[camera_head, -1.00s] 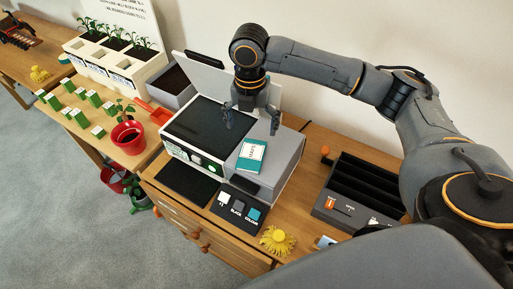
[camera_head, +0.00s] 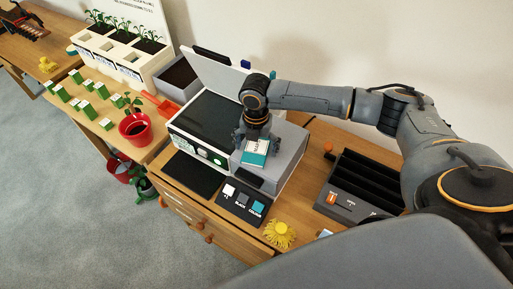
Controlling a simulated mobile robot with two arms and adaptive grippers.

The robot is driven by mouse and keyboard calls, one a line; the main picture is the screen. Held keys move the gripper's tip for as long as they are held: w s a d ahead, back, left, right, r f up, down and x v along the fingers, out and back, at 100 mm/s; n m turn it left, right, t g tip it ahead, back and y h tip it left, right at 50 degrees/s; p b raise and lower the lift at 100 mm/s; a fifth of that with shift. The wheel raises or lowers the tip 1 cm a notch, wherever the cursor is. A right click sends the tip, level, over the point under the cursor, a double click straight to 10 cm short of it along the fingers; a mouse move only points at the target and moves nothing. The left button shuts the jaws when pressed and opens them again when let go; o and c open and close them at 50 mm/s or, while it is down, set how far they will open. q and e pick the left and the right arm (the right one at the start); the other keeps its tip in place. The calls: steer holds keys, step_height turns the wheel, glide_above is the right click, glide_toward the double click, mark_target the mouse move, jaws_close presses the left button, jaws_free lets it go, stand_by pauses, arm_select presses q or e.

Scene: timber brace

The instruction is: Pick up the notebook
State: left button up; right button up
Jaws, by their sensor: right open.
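The notebook (camera_head: 254,157) is a small teal and white booklet. It lies on the grey top of the box-like machine (camera_head: 286,160), beside the machine's dark panel. My right gripper (camera_head: 253,141) points down right over the notebook and hides its far part. Its fingers are open at the notebook's far end; whether they touch it I cannot tell. My left gripper is not in view.
A dark slotted tray (camera_head: 362,185) stands to the right. A yellow flower-like thing (camera_head: 279,234) and a dark button panel (camera_head: 243,203) lie in front. A red pot (camera_head: 135,129) with a plant stands left. The white lid (camera_head: 215,72) stands raised behind.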

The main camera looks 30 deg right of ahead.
steer(key=c, duration=1.4)
steer(key=shift+o, duration=0.2)
steer(key=shift+r, duration=0.15)
